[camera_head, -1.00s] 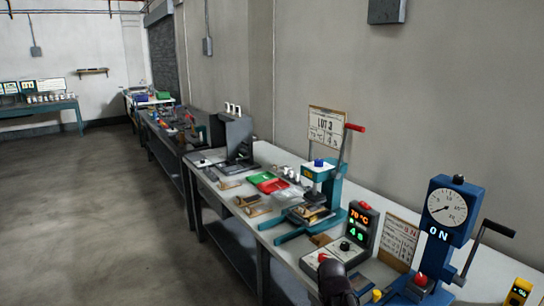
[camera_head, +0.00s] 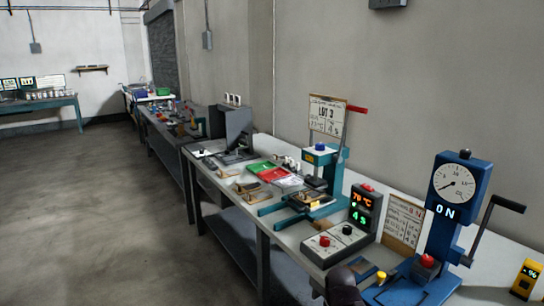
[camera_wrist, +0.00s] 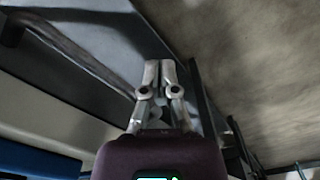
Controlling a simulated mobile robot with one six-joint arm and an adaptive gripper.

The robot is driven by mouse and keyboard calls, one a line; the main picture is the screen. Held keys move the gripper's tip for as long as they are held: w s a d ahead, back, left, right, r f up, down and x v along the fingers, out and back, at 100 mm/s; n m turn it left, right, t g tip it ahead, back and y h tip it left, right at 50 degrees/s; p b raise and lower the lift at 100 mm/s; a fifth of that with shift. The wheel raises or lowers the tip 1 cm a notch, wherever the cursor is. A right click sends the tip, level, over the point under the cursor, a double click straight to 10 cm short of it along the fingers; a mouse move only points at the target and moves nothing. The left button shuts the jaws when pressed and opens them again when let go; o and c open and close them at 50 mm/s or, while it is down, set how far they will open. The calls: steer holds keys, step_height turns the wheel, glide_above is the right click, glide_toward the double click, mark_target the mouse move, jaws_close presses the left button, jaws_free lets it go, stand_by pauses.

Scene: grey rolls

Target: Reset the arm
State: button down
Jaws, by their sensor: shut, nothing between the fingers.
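My gripper (camera_wrist: 160,75) shows in the wrist view with its two metal fingers together and nothing between them. Its dark purple wrist housing (camera_wrist: 160,158) fills the bottom middle of that view. The fingers appear apart from the blurred dark bench structure behind them. In the head view only a dark rounded part of my arm (camera_head: 345,287) shows at the bottom edge, in front of the bench. The fingers are hidden there.
Open floor (camera_head: 90,210) lies left.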

step_height(320, 180, up, 16)
steer(key=p, duration=1.6)
steer(key=shift+s+r+p, duration=0.15)
steer(key=shift+s+p, duration=0.2)
steer(key=shift+p, duration=0.05)
